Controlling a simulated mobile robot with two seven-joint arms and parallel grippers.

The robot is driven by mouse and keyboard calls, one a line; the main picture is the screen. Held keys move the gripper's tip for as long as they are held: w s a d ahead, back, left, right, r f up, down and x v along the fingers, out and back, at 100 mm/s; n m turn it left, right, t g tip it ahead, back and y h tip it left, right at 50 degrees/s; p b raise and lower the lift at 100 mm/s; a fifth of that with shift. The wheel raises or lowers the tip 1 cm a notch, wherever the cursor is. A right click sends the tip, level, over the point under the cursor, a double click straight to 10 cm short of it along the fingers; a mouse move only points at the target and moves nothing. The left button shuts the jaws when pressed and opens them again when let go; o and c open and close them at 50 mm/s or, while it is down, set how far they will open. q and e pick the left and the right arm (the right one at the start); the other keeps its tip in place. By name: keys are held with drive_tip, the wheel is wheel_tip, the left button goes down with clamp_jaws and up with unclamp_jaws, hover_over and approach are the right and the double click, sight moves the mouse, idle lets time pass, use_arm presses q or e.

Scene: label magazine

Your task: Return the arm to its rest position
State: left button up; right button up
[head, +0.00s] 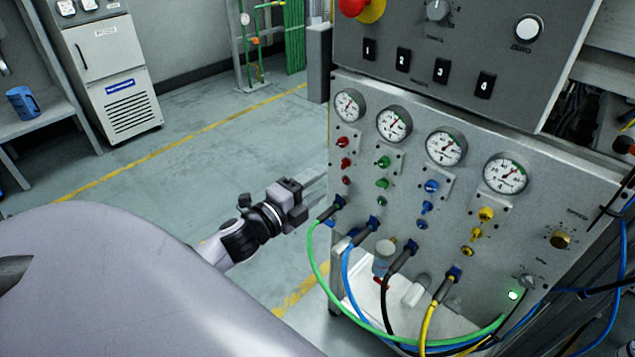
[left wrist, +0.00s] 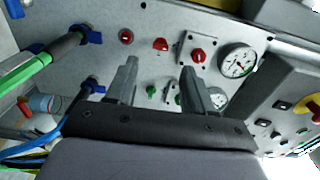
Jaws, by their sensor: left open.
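My left gripper (head: 318,187) is open and empty in the head view, just left of the grey panel (head: 400,232) with gauges. Its fingers point right toward the panel's left edge. In the left wrist view the two fingers of the left gripper (left wrist: 158,82) stand apart with nothing between them. Beyond them are red knobs (left wrist: 160,44), a green knob (left wrist: 152,90) and a gauge (left wrist: 237,61). Whether the fingertips touch the panel cannot be told. My right gripper is not in view.
Green hose (head: 312,262), blue, black and yellow hoses hang from fittings below the gripper. A dark upper box (head: 450,50) with a red button (head: 352,6) overhangs the panel. A white cabinet (head: 112,75) and a shelf with a blue mug (head: 22,103) stand left. The floor between is clear.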

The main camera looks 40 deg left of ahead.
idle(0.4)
use_arm(q)
drive_tip(key=s+d+f+n+g+p, duration=0.3)
drive_tip(key=s+d+f+n, duration=0.3)
drive_tip(key=s+d+n, duration=0.1)
drive_tip(key=s+d+f+n+g+p, duration=0.3)
drive_tip(key=s+d+f+n, duration=0.3)
drive_tip(key=s, duration=0.5)
drive_tip(key=d+n+g, duration=0.1)
drive_tip(key=d+n, duration=0.1)
drive_tip(key=n, duration=0.1)
drive_tip(key=shift+s+n+g+h, duration=0.3)
drive_tip(key=shift+s, duration=0.1)
drive_tip(key=shift+a, duration=0.1)
drive_tip(key=shift+w, duration=0.1)
